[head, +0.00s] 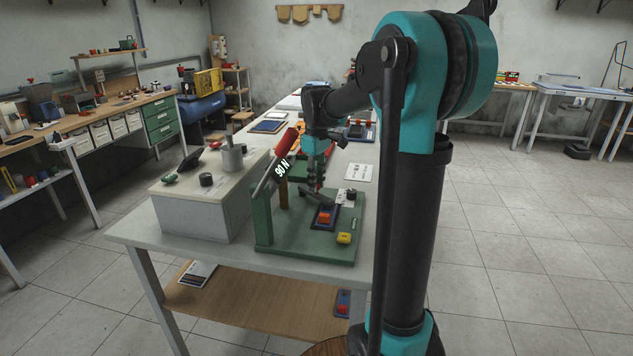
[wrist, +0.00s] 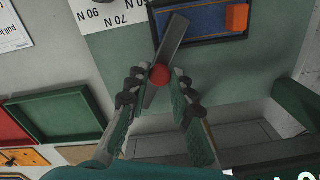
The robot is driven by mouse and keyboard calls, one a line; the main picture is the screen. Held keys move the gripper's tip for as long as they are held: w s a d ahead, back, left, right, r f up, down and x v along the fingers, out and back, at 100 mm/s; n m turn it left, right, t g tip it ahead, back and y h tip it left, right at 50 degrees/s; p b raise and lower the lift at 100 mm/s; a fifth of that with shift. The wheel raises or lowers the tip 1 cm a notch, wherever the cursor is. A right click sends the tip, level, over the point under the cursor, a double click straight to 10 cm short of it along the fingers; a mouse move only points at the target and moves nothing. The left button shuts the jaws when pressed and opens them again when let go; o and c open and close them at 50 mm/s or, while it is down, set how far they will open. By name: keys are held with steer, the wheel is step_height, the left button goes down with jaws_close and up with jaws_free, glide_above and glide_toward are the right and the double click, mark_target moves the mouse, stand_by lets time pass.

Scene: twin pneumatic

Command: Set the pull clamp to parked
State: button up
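A green fixture board (head: 300,242) stands on the near end of the white table. A dark grey lever bar (head: 318,198) is on it, and in the wrist view the bar (wrist: 174,42) lies at a slant with a red ball knob (wrist: 159,75) at its lower part. I take this to be the pull clamp's lever. My gripper (head: 314,184) is over it; in the wrist view its fingertips (wrist: 158,80) are apart on either side of the knob. I cannot tell whether they touch it.
A blue tray (wrist: 200,30) with an orange block (wrist: 237,18) lies beside the bar. A red-handled lever (head: 287,142) marked 90 N rises at the board's left edge. A grey box (head: 200,215) stands left.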

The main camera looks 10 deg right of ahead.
jaws_close()
steer(key=shift+a, duration=0.1)
steer(key=m, duration=0.1)
steer(key=a+m, duration=0.1)
steer(key=m, duration=0.1)
steer(key=shift+s+a, duration=0.3)
steer(key=shift+s, duration=0.1)
steer(key=shift+s+a+m, duration=0.1)
steer(key=shift+a+m, duration=0.5)
steer(key=shift+m, duration=0.55)
steer(key=shift+s+a+m, duration=0.1)
steer(key=shift+a+m, duration=0.45)
steer(key=shift+m, duration=0.6)
steer(key=shift+w+a, duration=0.1)
steer(key=o, duration=0.8)
jaws_free()
steer(key=shift+c, duration=0.2)
steer(key=shift+r, duration=0.1)
step_height(320, 180, up, 12)
